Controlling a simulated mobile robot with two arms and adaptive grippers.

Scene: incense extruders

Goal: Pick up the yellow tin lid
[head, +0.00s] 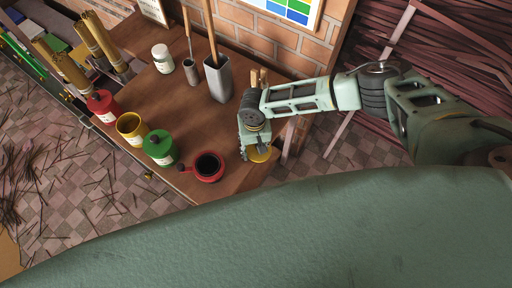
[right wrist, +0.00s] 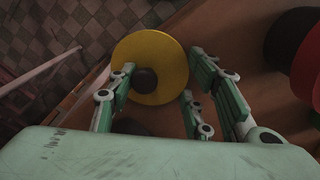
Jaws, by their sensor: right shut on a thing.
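The yellow tin lid (head: 262,155) is a round disc at the near right edge of the wooden table, under my right gripper (head: 254,145). In the right wrist view the lid (right wrist: 165,50) shows its face and dark round knob (right wrist: 144,81). The knob lies between the fingers of my right gripper (right wrist: 158,82), which is shut on the lid. Whether the lid touches the table is hard to tell. The open yellow tin (head: 131,129) stands on the table's left side. My left gripper is not in view.
A grey metal holder (head: 218,80) and white jar (head: 162,58) stand farther back.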

